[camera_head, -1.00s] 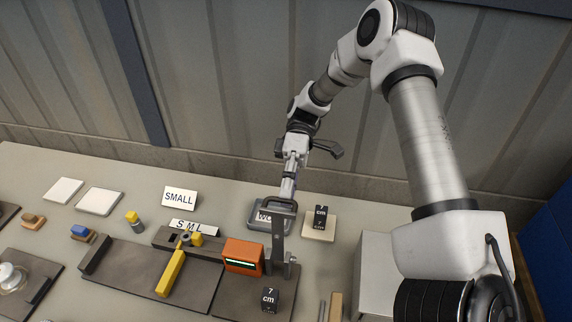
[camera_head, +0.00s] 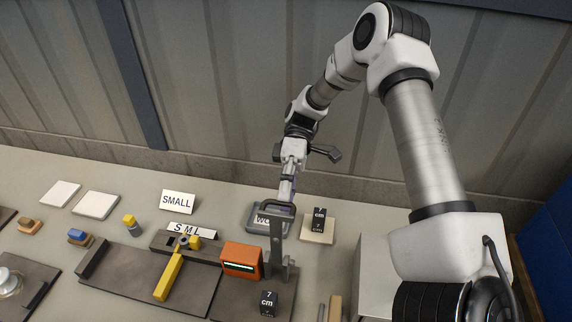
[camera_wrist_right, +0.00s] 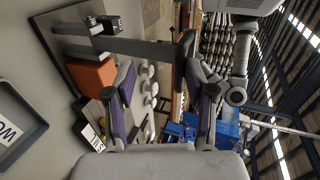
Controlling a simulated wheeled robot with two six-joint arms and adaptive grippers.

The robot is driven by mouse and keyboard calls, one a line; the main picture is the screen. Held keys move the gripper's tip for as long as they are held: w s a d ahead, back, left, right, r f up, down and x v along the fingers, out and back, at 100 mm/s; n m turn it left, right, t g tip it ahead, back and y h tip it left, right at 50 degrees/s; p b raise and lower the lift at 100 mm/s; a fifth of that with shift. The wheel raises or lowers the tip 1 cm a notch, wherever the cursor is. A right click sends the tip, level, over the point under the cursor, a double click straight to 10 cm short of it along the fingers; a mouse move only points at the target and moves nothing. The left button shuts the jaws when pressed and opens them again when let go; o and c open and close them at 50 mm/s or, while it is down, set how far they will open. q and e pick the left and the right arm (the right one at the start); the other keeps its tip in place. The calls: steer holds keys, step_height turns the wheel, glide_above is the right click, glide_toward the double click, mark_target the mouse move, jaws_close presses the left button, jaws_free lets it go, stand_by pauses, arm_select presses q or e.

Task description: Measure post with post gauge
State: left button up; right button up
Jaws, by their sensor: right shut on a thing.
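The orange box with a lit display (camera_head: 241,261) stands on a dark base plate (camera_head: 225,299). I take it for the post gauge. Beside it rises an upright grey bar (camera_head: 276,248) with a dark handle on top; the bar and handle also show in the right wrist view (camera_wrist_right: 140,48). My right gripper (camera_head: 287,201) is shut at the dark handle; the exact contact is partly hidden. A small grey bracket (camera_head: 290,268) stands right of the bar. I cannot tell which piece is the post. My left gripper is not in view.
A black 7 cm block (camera_head: 268,302) stands in front, another black cm block (camera_head: 319,219) on a pale pad. A lettered grey tray (camera_head: 255,217) lies behind.

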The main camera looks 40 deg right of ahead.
steer(key=shift+f, duration=0.15)
step_height(320, 180, up, 10)
stand_by(0.4)
stand_by(0.4)
